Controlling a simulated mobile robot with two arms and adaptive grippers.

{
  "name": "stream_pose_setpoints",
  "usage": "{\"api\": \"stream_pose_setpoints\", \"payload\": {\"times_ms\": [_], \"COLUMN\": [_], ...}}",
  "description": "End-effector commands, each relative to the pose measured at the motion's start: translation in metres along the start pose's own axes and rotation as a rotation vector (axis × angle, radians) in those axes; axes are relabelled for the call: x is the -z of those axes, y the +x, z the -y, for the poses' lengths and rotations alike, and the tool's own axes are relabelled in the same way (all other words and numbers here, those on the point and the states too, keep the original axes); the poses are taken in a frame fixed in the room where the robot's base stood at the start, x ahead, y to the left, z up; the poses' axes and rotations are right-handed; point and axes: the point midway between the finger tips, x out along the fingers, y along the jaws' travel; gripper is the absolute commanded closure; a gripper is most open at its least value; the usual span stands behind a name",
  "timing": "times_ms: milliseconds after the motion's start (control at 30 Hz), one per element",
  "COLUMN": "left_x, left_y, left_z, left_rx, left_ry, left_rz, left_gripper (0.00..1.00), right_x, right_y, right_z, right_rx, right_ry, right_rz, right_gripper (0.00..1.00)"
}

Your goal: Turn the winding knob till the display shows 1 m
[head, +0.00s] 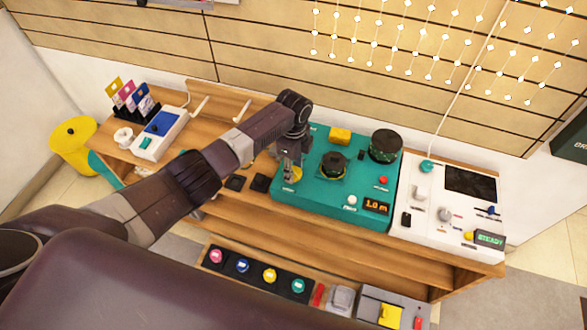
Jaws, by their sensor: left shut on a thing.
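The teal panel (318,207) stands on the wooden bench. Its small display (376,206) reads 1.0 m in orange. My left gripper (291,171) points down at the panel's left side and is shut on a small yellow-edged knob (297,176), apparently the winding knob. The fingers hide most of it. A black spool with a yellow rim (334,164) sits mid-panel, right of the gripper and apart from it. A larger dark spool (385,146) stands at the back right. My right gripper is out of view.
A yellow block (339,136), a red button (383,180) and a white knob (351,200) are also on the panel. A white console (455,182) adjoins it on the right. Hanging bead strings (390,50) hang above. Coloured knobs (242,265) sit on the lower shelf.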

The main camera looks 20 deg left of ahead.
Motion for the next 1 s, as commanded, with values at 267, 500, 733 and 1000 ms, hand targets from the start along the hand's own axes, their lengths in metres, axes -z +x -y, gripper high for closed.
{"api": "stream_pose_setpoints", "payload": {"times_ms": [267,500,733,1000], "left_x": [0.000,0.000,0.000,0.000], "left_y": [-0.001,0.000,-0.010,-0.059], "left_z": [0.001,0.000,0.001,0.002], "left_rx": [0.002,0.001,0.004,0.006], "left_ry": [-0.001,-0.002,-0.002,0.000], "left_rz": [-0.001,0.000,-0.001,0.000], "left_gripper": [0.51,0.46,0.46,0.46], "right_x": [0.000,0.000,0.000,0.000], "right_y": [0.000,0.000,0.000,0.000], "right_z": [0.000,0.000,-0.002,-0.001], "right_rx": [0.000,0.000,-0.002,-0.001], "right_ry": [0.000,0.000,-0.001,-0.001], "right_rz": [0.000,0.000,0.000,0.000], "right_gripper": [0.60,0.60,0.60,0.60]}}
